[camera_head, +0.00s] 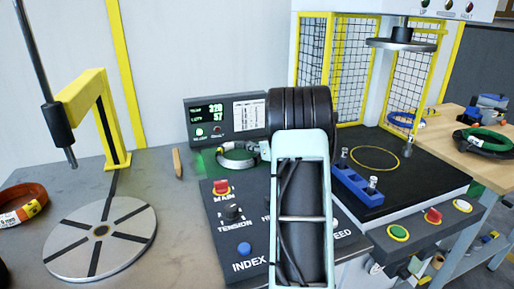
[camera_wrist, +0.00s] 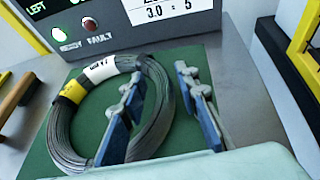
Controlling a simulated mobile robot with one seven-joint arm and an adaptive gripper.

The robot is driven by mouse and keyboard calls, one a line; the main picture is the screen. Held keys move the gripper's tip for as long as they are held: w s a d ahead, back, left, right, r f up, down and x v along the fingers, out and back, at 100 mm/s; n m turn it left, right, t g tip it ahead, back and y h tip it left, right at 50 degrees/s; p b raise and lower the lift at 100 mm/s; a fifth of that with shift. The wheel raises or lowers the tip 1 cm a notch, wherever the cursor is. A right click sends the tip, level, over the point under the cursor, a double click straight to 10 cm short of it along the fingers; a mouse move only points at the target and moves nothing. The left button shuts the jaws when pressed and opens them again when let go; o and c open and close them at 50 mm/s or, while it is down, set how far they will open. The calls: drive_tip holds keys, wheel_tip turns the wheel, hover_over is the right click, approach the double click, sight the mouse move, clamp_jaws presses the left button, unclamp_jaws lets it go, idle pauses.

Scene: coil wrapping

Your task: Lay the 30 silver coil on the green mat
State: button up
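The silver coil (camera_wrist: 70,135) lies flat on the green mat (camera_wrist: 190,55) in the wrist view. It has a white, yellow and black label whose print I cannot read. It also shows in the head view (camera_head: 237,160), in front of the display box and partly hidden by my arm. My gripper (camera_wrist: 165,115) has its blue-grey fingers apart, one over the coil's opening and one outside its right side. The coil's rim passes between them, with a visible gap to the outer finger.
A display box (camera_head: 224,118) stands just behind the coil. A control panel (camera_head: 240,235) lies in front, and a wooden-handled tool (camera_head: 177,163) to the left. A round turntable (camera_head: 100,238) and an orange coil (camera_head: 22,203) are at left. A caged press (camera_head: 400,190) stands at right.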

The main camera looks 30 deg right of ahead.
drive_tip(key=shift+o, duration=0.2)
drive_tip(key=v, duration=1.2)
drive_tip(key=shift+r+p, duration=0.1)
drive_tip(key=shift+p, duration=0.2)
drive_tip(key=shift+a, duration=0.1)
